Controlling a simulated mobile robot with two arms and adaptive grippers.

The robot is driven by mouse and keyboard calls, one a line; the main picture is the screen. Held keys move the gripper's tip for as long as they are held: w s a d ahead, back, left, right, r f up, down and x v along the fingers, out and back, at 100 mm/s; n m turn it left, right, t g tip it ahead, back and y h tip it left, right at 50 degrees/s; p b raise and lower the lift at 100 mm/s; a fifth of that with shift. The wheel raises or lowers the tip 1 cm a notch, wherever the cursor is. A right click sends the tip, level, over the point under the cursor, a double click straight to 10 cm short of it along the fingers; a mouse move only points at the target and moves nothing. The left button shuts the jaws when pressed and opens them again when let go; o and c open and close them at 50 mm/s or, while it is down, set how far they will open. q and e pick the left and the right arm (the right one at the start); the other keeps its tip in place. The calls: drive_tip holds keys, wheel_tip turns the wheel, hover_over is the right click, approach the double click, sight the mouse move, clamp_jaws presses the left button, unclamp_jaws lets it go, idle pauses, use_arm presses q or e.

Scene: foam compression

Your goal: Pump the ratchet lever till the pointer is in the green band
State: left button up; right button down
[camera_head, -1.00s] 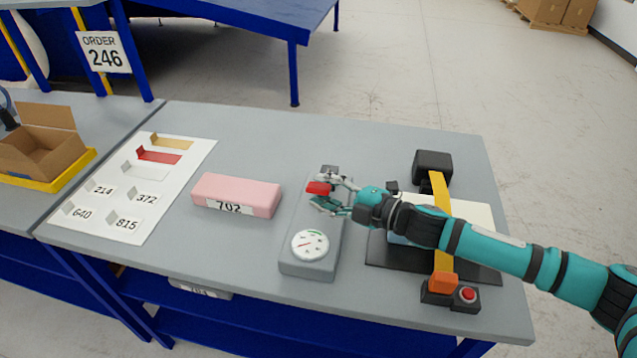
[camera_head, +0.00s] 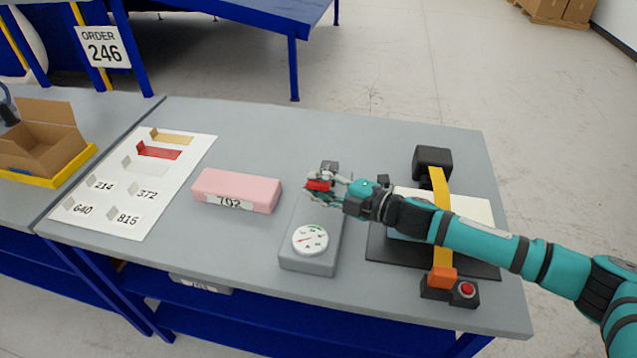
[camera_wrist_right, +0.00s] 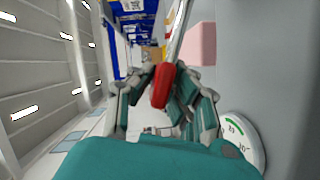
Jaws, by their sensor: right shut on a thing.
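The grey ratchet unit (camera_head: 309,265) stands on the table with a round white dial (camera_head: 310,240) on its near end. The dial also shows in the right wrist view (camera_wrist_right: 243,135), with a green band along its edge. In the head view the red pointer seems to lie left of the green band and outside it. The lever's red handle (camera_head: 318,185) is at the unit's far end. My right gripper (camera_head: 321,186) is shut on the handle. In the right wrist view the red handle (camera_wrist_right: 163,86) sits between the fingers. My left gripper is not in view.
A pink foam block (camera_head: 237,188) labelled 702 lies left of the unit. To the right stands a black fixture with a yellow strap (camera_head: 438,190) and a red button (camera_head: 466,289), under my right forearm. A white card with samples (camera_head: 120,220) lies further left.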

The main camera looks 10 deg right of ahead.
drive_tip(key=f+b, duration=0.1)
drive_tip(key=s+f+n+b, duration=0.1)
drive_tip(key=f+b, duration=0.1)
drive_tip(key=shift+s+a+t, duration=0.1)
drive_tip(key=shift+a+t, duration=0.05)
drive_tip(key=shift+t, duration=0.15)
drive_tip(key=shift+s+f, duration=0.1)
drive_tip(key=shift+f, duration=0.05)
drive_tip(key=c, duration=1.4)
unclamp_jaws()
drive_tip(key=shift+o, duration=0.4)
drive_tip(key=v, duration=1.2)
drive_tip(key=shift+c, duration=0.2)
